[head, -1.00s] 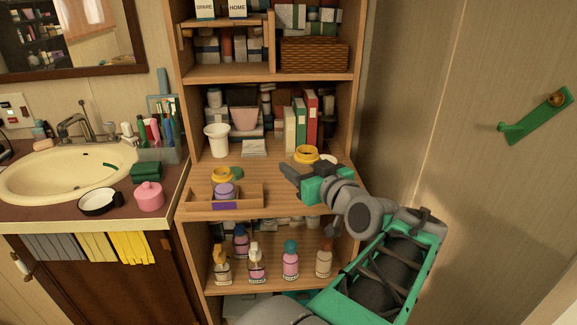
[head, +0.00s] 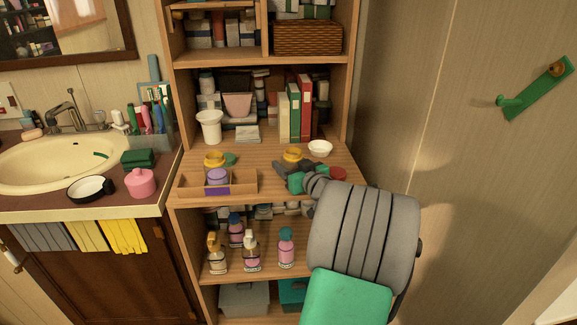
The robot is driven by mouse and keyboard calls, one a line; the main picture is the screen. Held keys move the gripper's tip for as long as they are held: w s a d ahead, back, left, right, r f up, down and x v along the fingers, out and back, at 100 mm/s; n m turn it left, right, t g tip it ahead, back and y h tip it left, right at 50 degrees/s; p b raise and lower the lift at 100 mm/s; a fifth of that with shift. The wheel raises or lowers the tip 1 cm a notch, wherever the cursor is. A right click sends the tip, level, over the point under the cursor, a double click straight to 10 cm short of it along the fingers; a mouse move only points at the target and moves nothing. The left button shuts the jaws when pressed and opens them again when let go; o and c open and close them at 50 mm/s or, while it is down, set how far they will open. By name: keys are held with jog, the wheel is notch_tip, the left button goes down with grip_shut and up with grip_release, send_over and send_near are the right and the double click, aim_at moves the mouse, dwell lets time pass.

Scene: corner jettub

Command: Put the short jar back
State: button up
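Several low round items stand on the shelf's pull-out board, and I cannot tell for sure which is the short jar. A purple-topped jar (head: 218,177) sits in the wooden tray (head: 188,185). A yellow-topped jar (head: 214,158) stands just behind the tray, beside something green. Another yellow-topped jar (head: 292,155) stands to the right, near the middle of the board. My gripper (head: 279,168) is low over the board, just in front of this right jar. Its fingers are small and dark here, partly hidden by my arm, so I cannot see whether they hold anything.
A white bowl (head: 320,148) and a red round item (head: 338,173) are close to my gripper on the right. A white cup (head: 209,126) and upright books (head: 294,112) stand behind. Pump bottles (head: 250,250) fill the shelf below. Bare board lies between the tray and my gripper.

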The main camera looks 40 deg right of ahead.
jog(key=shift+f+b, duration=0.1)
jog(key=shift+b, duration=0.2)
jog(key=o, duration=1.5)
jog(key=shift+o, duration=0.2)
jog(key=shift+s+r+p, duration=0.2)
jog(key=shift+r+p, duration=0.1)
jog(key=shift+p, duration=0.1)
jog(key=v, duration=1.1)
jog(key=shift+s+a+f, duration=0.1)
jog(key=shift+s+a, duration=0.05)
jog(key=shift+s, duration=0.2)
